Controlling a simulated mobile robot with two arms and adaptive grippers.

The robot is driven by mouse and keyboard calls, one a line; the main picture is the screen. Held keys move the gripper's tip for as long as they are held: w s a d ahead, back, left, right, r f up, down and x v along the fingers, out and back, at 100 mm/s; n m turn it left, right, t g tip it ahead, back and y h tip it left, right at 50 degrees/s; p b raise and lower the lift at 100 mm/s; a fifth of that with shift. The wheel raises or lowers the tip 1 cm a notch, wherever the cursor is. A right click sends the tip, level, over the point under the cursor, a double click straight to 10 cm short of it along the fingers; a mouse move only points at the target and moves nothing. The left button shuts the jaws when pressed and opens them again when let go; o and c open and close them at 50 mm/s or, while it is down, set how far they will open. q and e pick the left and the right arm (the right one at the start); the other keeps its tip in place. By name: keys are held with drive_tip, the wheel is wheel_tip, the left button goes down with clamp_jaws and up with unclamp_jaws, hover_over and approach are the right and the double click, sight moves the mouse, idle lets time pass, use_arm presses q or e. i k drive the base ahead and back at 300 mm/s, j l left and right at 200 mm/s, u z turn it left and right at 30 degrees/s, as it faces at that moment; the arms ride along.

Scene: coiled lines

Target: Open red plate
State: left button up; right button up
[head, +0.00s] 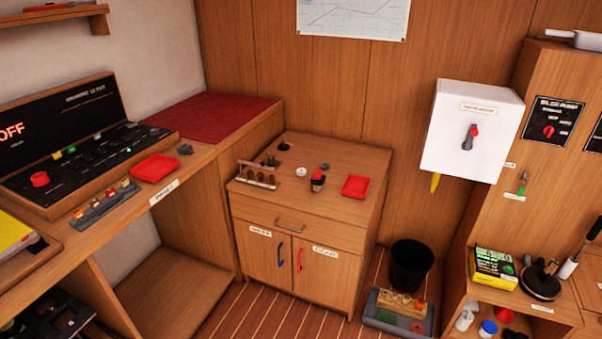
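One flat red square plate-like piece (356,186) lies on the right part of the wooden cabinet top (318,150). A second red square piece (155,168) lies on the left desk, near its front edge. I cannot tell which of the two is the task's red plate, or whether either is hinged. Neither of my grippers is in view, and nothing is seen touching the red pieces.
A wooden rack (256,174) and small items stand on the cabinet. A black control panel (75,140) is at left. A white wall box (471,130) hangs at right. A black bin (410,265) and a grey tray (380,313) stand on the floor.

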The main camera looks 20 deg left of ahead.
sight(317, 175)
drive_tip(key=i+u, duration=0.2)
drive_tip(key=i, duration=0.4)
drive_tip(key=i+l+u, duration=0.25)
drive_tip(key=i, duration=0.3)
